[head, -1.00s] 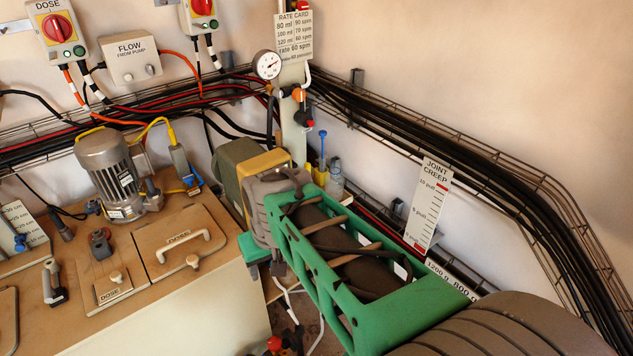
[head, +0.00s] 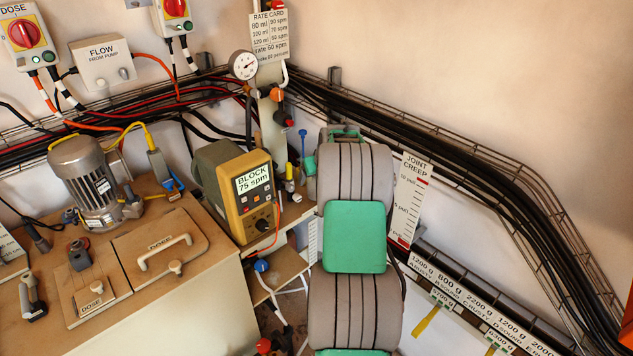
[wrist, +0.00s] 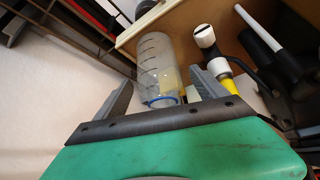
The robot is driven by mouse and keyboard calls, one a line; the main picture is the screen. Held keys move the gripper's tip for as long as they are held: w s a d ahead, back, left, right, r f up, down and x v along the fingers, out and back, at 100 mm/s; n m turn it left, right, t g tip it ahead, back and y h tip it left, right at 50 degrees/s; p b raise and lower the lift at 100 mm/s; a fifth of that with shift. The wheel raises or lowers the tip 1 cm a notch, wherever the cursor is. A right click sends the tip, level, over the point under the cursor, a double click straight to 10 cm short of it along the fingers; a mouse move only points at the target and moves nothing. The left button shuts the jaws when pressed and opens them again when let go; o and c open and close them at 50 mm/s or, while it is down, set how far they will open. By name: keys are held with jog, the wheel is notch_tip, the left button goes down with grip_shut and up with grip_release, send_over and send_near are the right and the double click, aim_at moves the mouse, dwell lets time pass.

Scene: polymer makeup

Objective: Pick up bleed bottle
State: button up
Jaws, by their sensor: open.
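In the wrist view, a clear bottle (wrist: 154,62) with dark graduation marks and a blue ring at its near end shows between the fingers of my gripper (wrist: 160,78). I take it to be the bleed bottle. My gripper is open, with one grey finger on each side of the bottle. I cannot tell whether either finger touches it or how far the fingers reach along it. In the head view my own grey and green arm covers my gripper and most or all of the bottle.
A yellow pump controller (head: 240,195) reading "BLOCK 75 spm" stands left of my arm. A white-tipped black fitting (wrist: 207,45) and a yellow part (wrist: 235,92) sit close right of the bottle in the wrist view. The wall cable tray (head: 470,185) runs behind my arm.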

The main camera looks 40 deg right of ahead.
jog(key=shift+w+d+f, duration=0.15)
jog(key=shift+w+f, duration=0.2)
jog(key=shift+f, duration=0.2)
jog(key=shift+c, duration=0.3)
jog(key=c, duration=1.4)
